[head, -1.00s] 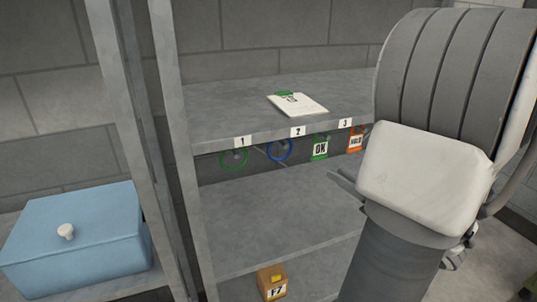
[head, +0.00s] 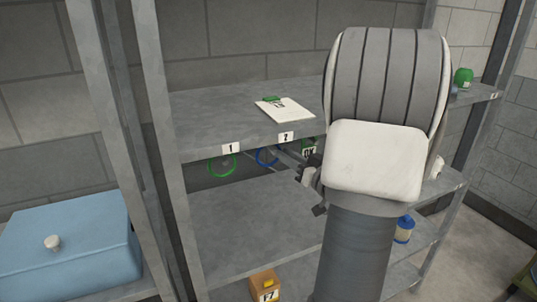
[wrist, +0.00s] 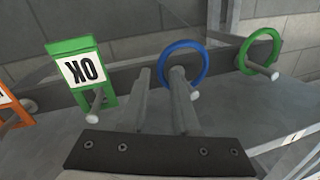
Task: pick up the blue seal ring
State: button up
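In the head view my gripper (head: 308,182) is partly hidden by my arm, just right of the ring.
A green ring (head: 222,168) hangs left of the blue one; a green OK tag (wrist: 80,72) hangs on its other side. An orange tag (wrist: 10,108) is beyond that. A clipboard (head: 290,113) lies on the shelf above.

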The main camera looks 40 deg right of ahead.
jog(key=shift+w, duration=1.35)
grip_shut()
jog(key=shift+r, duration=0.6)
jog(key=s, duration=1.8)
jog(key=shift+a+r, duration=0.15)
jog(key=shift+a, duration=0.15)
